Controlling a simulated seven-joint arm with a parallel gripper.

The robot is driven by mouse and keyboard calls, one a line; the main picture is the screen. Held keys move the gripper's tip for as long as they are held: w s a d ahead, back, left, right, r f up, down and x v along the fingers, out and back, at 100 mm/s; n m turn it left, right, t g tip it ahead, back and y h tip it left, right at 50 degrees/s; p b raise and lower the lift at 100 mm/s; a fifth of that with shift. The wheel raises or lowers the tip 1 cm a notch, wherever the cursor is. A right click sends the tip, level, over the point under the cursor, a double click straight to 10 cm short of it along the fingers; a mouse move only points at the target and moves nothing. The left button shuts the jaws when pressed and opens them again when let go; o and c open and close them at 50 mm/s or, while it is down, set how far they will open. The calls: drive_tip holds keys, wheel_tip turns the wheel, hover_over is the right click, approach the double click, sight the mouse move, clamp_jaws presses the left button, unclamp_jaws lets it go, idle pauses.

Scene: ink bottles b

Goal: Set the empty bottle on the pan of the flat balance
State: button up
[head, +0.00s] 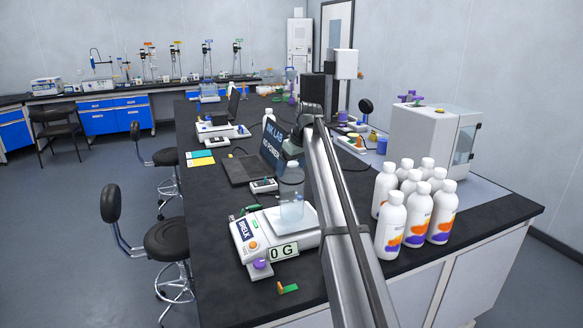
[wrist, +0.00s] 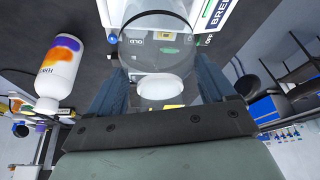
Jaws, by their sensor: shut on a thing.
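The empty bottle (head: 291,208) is clear with a white cap and stands upright over the pan of the flat balance (head: 243,244). I cannot tell whether its base touches the pan. The balance display (head: 283,251) reads 0 G. My gripper (wrist: 160,84) is shut on the bottle near its top, one dark finger on each side. In the wrist view the clear bottle (wrist: 152,45) lies between the fingers, and part of the balance (wrist: 214,14) shows beyond it. In the head view my arm covers the right side of the balance.
Several white bottles with orange and purple labels (head: 414,215) stand to the right of my arm. A laptop (head: 245,168) and a small handheld device (head: 263,185) lie behind the balance. A small green and orange item (head: 288,288) lies in front. A boxed instrument (head: 425,140) stands at back right.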

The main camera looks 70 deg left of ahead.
drive_tip(key=shift+f, duration=0.1)
drive_tip(key=o, duration=1.2)
drive_tip(key=shift+c, duration=0.2)
drive_tip(key=v, duration=1.2)
drive_tip(key=shift+w, duration=0.1)
